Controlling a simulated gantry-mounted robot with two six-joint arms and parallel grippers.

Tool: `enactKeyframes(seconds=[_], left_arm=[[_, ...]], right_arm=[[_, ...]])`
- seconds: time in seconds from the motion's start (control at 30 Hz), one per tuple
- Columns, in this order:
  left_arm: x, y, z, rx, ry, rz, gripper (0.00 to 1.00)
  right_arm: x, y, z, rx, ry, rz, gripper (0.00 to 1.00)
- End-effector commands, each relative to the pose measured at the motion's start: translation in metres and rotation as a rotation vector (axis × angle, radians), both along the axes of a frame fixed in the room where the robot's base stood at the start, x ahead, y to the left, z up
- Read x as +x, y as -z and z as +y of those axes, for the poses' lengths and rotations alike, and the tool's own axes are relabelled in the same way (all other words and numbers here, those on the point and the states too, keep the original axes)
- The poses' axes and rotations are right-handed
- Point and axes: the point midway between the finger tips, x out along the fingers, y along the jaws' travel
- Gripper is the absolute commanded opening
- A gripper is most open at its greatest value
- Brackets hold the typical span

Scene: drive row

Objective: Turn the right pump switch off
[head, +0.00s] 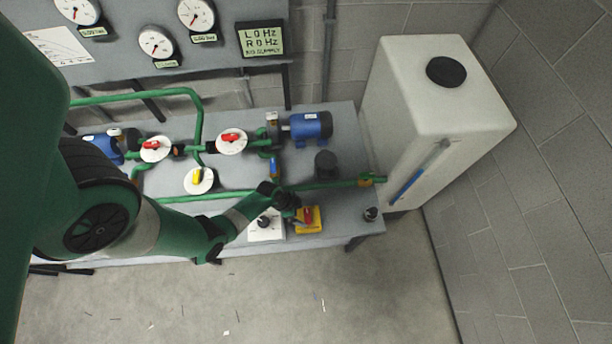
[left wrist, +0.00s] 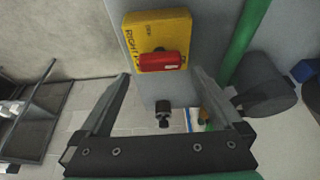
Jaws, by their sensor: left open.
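The right pump switch is a yellow box (head: 308,219) with a red handle (head: 308,214), near the front edge of the bench in the head view. In the left wrist view the yellow box (left wrist: 150,27) carries partly hidden "RIGHT P..." lettering. There the red handle (left wrist: 157,62) lies crosswise near the box's lower edge. My left gripper (head: 292,209) is at the switch, beside the handle. In the left wrist view my left gripper (left wrist: 161,73) is open, its fingers spread wide with the handle between and just beyond the tips. I cannot tell whether they touch. My right gripper is not in view.
A white panel with a black knob (head: 264,222) sits left of the switch. A green pipe (head: 330,184) runs behind it, near a dark cylinder (head: 326,163). A blue pump motor (head: 311,126) and a white tank (head: 400,110) stand farther back.

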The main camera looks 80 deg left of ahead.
Motion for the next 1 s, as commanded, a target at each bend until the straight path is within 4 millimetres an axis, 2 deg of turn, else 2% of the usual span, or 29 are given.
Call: enactKeyframes(seconds=[0.03, 0.2, 0.57, 0.67, 0.9, 1.0], left_arm=[[0.005, 0.016, -0.001, -0.001, 0.002, 0.001, 1.00], [0.015, 0.040, -0.002, -0.001, 0.000, 0.001, 1.00], [0.019, 0.045, -0.003, 0.000, 0.000, 0.000, 1.00], [0.019, 0.045, -0.003, 0.000, 0.000, 0.000, 0.86], [0.019, 0.045, -0.003, 0.000, 0.000, 0.000, 0.42], [0.019, 0.045, -0.003, 0.000, 0.000, 0.000, 0.27]], right_arm=[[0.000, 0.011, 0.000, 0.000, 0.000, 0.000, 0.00], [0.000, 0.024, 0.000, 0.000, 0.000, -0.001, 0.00], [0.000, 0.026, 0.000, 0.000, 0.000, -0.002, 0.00], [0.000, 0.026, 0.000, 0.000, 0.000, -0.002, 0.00], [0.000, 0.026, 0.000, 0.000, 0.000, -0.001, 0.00], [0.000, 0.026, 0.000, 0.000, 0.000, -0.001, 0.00]])
